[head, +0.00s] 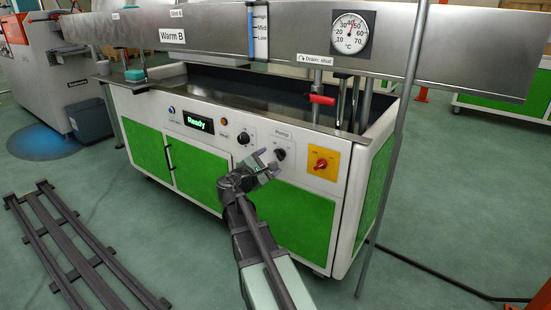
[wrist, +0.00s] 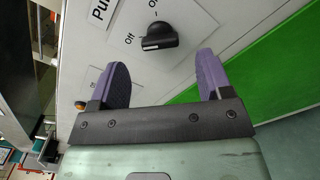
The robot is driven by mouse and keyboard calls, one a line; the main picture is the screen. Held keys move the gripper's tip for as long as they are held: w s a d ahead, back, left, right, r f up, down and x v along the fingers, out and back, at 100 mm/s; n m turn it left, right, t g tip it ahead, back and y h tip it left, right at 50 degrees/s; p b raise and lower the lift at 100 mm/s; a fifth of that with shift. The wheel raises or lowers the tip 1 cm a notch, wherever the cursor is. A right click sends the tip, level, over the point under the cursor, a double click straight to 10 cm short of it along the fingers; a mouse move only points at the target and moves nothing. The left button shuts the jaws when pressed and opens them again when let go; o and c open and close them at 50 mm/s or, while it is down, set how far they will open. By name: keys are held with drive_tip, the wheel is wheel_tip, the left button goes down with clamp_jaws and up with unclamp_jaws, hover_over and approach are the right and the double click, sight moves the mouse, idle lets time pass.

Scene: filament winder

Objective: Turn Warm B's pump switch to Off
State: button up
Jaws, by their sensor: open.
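The pump switch is a black knob (head: 279,154) under the label "Pump" on the white front panel of the bath labelled Warm B (head: 172,36). The wrist view shows the knob (wrist: 162,37) close up, with "Off" (wrist: 129,38) to its left and "On" above it. The knob's bar lies roughly across the picture, its white-marked end towards "Off". My gripper (head: 264,168) is just in front of the panel, below and left of the knob. In the wrist view my gripper (wrist: 161,62) is open and empty. The knob is beyond and between the purple fingertips, apart from both.
Another black knob (head: 243,138) and a lit "Ready" display (head: 198,122) are left of the pump switch. A red switch on a yellow plate (head: 318,172) is to its right. A red drain handle (head: 322,99) and a vertical pole (head: 391,150) stand further right.

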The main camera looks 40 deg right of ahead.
drive_tip(key=v, duration=0.6)
